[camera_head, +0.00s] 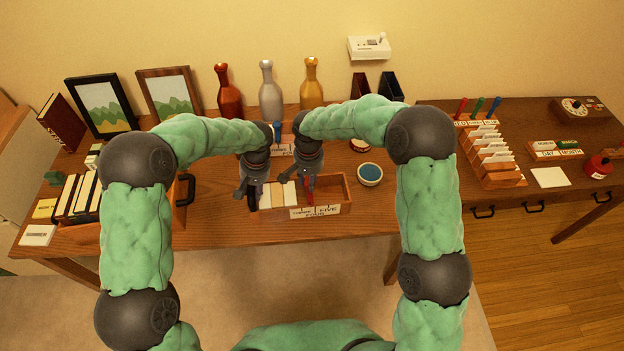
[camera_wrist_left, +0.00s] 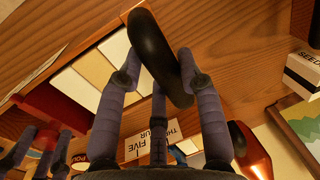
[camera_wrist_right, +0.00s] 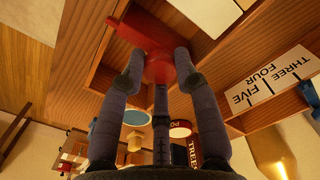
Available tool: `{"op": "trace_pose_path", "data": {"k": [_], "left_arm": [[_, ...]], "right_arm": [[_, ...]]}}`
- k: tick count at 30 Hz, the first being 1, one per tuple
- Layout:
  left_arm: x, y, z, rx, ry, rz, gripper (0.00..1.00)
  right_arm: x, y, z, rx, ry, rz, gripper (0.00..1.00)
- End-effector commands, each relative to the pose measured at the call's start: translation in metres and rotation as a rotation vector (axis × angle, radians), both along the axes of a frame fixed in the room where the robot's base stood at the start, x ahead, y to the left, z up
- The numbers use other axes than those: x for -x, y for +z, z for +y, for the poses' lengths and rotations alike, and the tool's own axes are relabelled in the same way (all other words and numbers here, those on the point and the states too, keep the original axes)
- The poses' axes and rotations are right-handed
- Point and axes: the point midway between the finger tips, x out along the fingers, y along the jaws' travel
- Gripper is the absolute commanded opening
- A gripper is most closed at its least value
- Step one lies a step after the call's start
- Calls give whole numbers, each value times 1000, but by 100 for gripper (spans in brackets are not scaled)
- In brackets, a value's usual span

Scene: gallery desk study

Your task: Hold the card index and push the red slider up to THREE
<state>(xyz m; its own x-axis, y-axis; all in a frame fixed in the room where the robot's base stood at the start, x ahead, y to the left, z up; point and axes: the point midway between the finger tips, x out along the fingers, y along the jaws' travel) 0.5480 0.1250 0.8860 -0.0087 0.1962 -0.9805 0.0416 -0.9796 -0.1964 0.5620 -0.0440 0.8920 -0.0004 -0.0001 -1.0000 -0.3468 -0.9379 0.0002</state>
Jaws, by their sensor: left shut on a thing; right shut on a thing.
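The card index (camera_head: 346,208) is an open wooden box on the desk, with pale cards (camera_head: 277,194) in its left part and a number label (camera_head: 315,212) on its front. My left gripper (camera_head: 250,187) is shut on the black handle (camera_wrist_left: 155,55) at the box's left end. My right gripper (camera_head: 307,178) is shut on the red slider (camera_wrist_right: 150,45) inside the box, right of the cards. I cannot tell which number the slider stands at.
A blue-topped round bowl (camera_head: 369,174) stands just right of the box. Three bottles (camera_head: 270,92) stand behind. Books (camera_head: 78,196) and picture frames (camera_head: 102,108) are on the left. A card rack (camera_head: 495,160) is on the right. The desk in front of the bowl is clear.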

Motion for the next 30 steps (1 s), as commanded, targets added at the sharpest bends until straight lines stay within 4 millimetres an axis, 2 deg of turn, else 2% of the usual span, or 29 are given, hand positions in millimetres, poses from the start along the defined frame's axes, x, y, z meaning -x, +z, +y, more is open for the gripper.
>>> {"op": "trace_pose_path", "data": {"k": [3,5,13,14,16,26,30], "left_arm": [[0,0,-1,1,0,-1,8],[0,0,-1,1,0,-1,8],[0,0,-1,1,0,-1,8],[0,0,-1,1,0,-1,8],[0,0,-1,1,0,-1,8],[0,0,-1,1,0,-1,8],[0,0,-1,1,0,-1,8]], "right_arm": [[1,0,22,-2,5,-2,0],[1,-1,29,-1,3,-1,0],[2,-1,31,-1,0,0,0],[2,-1,31,-1,0,0,37],[2,-1,30,-1,0,1,56],[1,1,30,-1,0,0,56],[1,12,30,-1,0,-3,56]]}}
